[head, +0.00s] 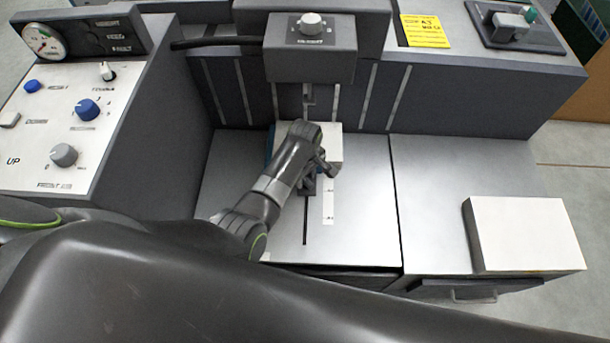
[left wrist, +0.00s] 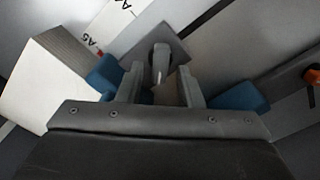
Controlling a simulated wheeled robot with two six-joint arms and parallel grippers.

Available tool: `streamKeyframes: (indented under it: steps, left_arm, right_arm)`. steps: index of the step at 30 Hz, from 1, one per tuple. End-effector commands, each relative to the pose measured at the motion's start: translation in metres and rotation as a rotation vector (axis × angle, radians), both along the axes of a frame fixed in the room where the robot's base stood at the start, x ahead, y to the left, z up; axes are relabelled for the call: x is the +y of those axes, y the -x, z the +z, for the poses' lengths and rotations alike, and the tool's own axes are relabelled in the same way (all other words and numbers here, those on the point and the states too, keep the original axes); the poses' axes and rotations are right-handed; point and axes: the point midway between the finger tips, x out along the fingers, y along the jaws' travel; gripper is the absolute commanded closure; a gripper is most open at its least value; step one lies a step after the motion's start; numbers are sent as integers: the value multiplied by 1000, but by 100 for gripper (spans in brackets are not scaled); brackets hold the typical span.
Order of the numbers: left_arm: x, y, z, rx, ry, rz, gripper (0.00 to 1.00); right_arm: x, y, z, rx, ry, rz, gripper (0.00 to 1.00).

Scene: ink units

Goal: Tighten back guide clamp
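The back guide clamp shows in the left wrist view as a grey lever (left wrist: 160,62) on a dark square plate (left wrist: 176,44). In the head view it is mostly hidden by my left gripper (head: 318,165), which is over the slotted metal table (head: 360,230). In the left wrist view the fingers of my left gripper (left wrist: 160,88) are apart, on either side of the lever's line, with gaps visible. A blue guide (left wrist: 238,97) shows beyond the fingers on both sides. A white paper stack (head: 331,143) stands behind the gripper. My right gripper is not in view.
A printed size scale (head: 328,205) runs beside the slot. A grey head unit with a knob (head: 311,24) overhangs the table's back. A control panel (head: 60,130) stands at left. A white block (head: 525,233) lies at right; the metal surface before it is bare.

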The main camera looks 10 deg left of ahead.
Motion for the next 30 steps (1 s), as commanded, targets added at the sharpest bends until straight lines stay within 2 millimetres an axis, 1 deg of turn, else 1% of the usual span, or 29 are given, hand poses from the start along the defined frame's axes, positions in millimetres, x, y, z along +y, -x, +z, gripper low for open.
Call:
streamKeyframes:
  steps: [1,7,14,20,26,30]
  left_arm:
    - [0,0,0,0,0,0,74]
    - [0,0,0,0,0,0,100]
    - [0,0,1,0,0,-8,100]
    - [0,-1,2,2,-1,-63,100]
    - [-1,-2,4,1,-1,-194,100]
    - [-2,-2,4,2,0,-318,100]
  right_arm:
    - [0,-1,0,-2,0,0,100]
    - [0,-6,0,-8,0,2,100]
    - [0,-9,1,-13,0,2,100]
    - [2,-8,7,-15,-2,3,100]
    - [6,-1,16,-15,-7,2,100]
    - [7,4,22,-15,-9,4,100]
